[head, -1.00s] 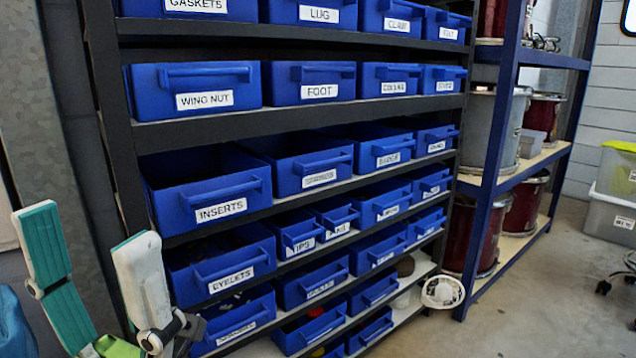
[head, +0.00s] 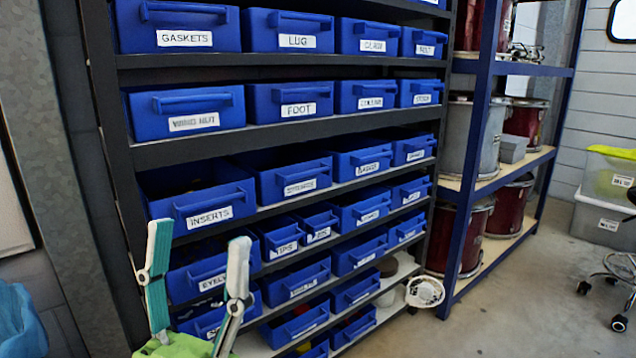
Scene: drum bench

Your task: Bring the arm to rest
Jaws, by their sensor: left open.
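My left gripper (head: 198,275) is at the lower left of the head view. Its two pale fingers with teal pads point up and stand apart, with nothing between them. It is in front of the lower left of the bin rack (head: 120,150) and hides part of the bin labelled EYELETS (head: 190,283). The bin labelled INSERTS (head: 209,210) is just above and beyond the fingertips. I cannot tell whether the fingers touch any bin. My right gripper is not in view.
Several blue labelled bins fill the dark rack. A blue-framed shelf (head: 474,155) with red and grey drums stands to its right. Clear and yellow-lidded boxes (head: 606,215) and a wheeled chair base (head: 617,290) are at the far right. The concrete floor (head: 530,310) between is clear.

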